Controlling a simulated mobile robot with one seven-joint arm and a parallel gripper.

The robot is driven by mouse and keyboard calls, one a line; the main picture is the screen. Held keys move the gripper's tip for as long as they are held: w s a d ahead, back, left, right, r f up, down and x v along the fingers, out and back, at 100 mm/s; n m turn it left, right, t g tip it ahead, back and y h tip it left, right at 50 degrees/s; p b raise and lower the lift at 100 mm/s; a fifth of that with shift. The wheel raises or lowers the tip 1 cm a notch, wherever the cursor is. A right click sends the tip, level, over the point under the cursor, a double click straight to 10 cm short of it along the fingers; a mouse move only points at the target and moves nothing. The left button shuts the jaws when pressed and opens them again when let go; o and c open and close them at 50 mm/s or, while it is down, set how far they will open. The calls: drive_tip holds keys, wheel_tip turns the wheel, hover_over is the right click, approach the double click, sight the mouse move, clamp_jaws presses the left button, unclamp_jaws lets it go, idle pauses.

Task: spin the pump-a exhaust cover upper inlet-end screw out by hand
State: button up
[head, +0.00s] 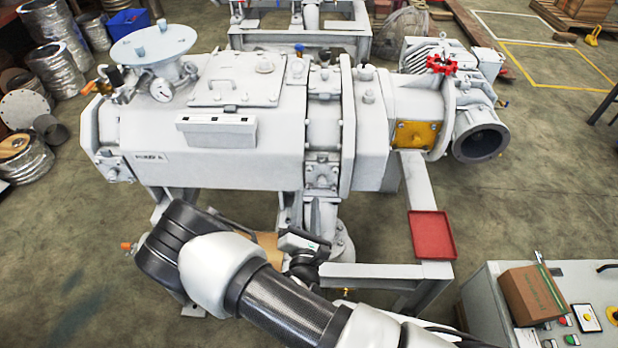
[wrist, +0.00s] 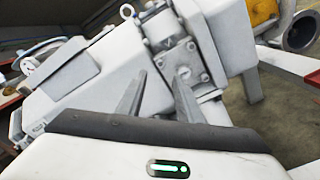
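Pump A (head: 240,155) is a long pale grey machine on a steel frame. A small square bolted cover (head: 322,172) sits on its near side; I take it as the exhaust cover. It fills the upper middle of the wrist view (wrist: 184,66), with screw heads at its corners. I cannot tell which is the upper inlet-end screw. My gripper (wrist: 160,72) points at the pump with two grey fingers apart and nothing visible between them. The right fingertip overlaps the cover's lower part; contact is unclear. In the head view, my gripper (head: 303,243) is below the cover, its fingers not clear.
A red tray (head: 430,235) rests on the frame to the right, empty. A control cabinet (head: 590,285) with a cardboard box (head: 532,295) stands at lower right. A yellow plate (head: 415,134) is on the pump's right part. Floor at left front is free.

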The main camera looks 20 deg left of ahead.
sight(309, 170)
drive_tip(key=x, duration=0.9)
drive_tip(key=shift+w+b, duration=0.15)
drive_tip(key=shift+b, duration=0.25)
clamp_jaws()
